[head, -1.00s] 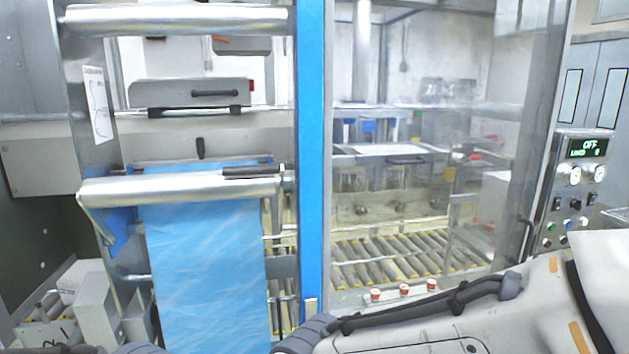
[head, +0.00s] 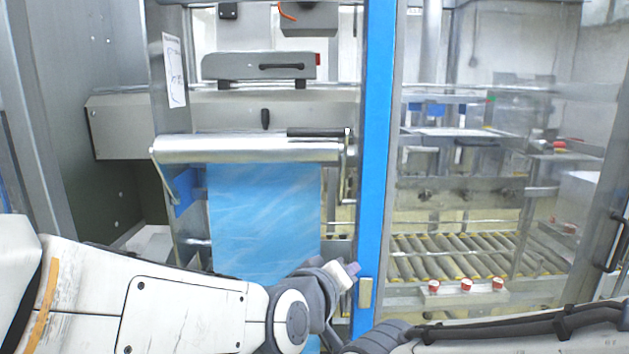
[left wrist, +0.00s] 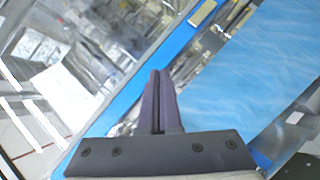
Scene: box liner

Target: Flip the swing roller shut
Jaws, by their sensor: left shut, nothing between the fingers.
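The swing roller (head: 250,149) is a shiny metal cylinder lying level across the liner frame in the head view, with a dark grip piece (head: 318,132) at its right end. A blue liner film (head: 262,215) hangs down below it. My left gripper (head: 352,270) is in front of the lower right edge of the film, next to the blue post, below the roller and apart from it. In the left wrist view its two dark fingers (left wrist: 159,75) are together and hold nothing. The film (left wrist: 265,65) fills the right of that view. My right gripper is out of view; only its arm shows.
A blue upright post (head: 374,150) stands right of the roller. Behind the clear panel to its right lie a roller conveyor (head: 465,257) and several red-capped buttons (head: 466,285). A grey side panel (head: 75,110) bounds the left.

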